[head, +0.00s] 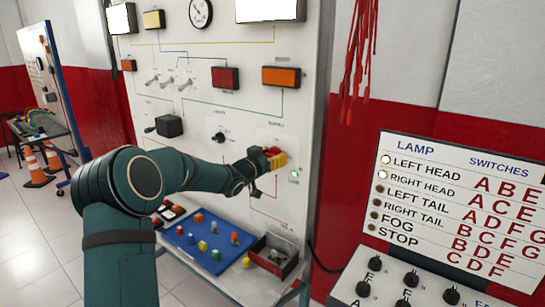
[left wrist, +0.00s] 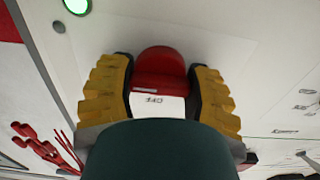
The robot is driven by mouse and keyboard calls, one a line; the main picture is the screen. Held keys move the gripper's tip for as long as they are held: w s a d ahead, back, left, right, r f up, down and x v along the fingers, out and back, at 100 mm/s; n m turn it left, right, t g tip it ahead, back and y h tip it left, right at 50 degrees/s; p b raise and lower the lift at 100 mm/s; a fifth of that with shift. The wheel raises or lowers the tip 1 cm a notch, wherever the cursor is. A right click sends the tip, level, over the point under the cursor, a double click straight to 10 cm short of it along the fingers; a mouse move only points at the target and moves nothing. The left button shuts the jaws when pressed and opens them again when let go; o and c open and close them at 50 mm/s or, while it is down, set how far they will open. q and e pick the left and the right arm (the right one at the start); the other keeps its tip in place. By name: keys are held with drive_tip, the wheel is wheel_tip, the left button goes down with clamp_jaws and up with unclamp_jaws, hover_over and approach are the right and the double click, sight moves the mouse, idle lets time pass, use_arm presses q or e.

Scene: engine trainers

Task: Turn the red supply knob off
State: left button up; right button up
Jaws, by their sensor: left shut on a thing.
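The red supply knob (left wrist: 160,62) is on the white trainer panel (head: 245,100). In the left wrist view it sits between the two yellow fingers of my left gripper (left wrist: 160,88), which is shut on it. An "OFF" label shows upside down beside the knob. In the head view my left gripper (head: 268,161) reaches the panel's lower right, and a bit of the red knob (head: 272,150) shows next to the yellow fingers. A green lamp (head: 294,176) is lit just right of the gripper; it also shows lit in the left wrist view (left wrist: 76,6). My right gripper is not in view.
Below the panel are a blue board (head: 207,250) with coloured pegs and an open bin (head: 288,262). A lamp and switch board (head: 450,200) stands at the right. Red leads (head: 362,45) hang on the wall. Orange cones (head: 36,168) stand at the far left.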

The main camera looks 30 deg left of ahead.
use_arm(q)
drive_tip(key=shift+r+n+p, duration=0.1)
drive_tip(key=shift+n+p, duration=0.6)
drive_tip(key=shift+p, duration=0.25)
drive_tip(key=n+p, duration=0.6)
drive_tip(key=n, duration=0.1)
drive_tip(key=n+p, duration=0.2)
drive_tip(key=n, duration=0.1)
drive_tip(key=shift+n+p, duration=0.3)
drive_tip(key=shift+p, duration=0.05)
drive_tip(key=n+p, duration=0.1)
drive_tip(key=n, duration=0.1)
drive_tip(key=shift+n, duration=0.3)
drive_tip(key=shift+n+p, duration=0.75)
drive_tip(key=shift+n, duration=0.85)
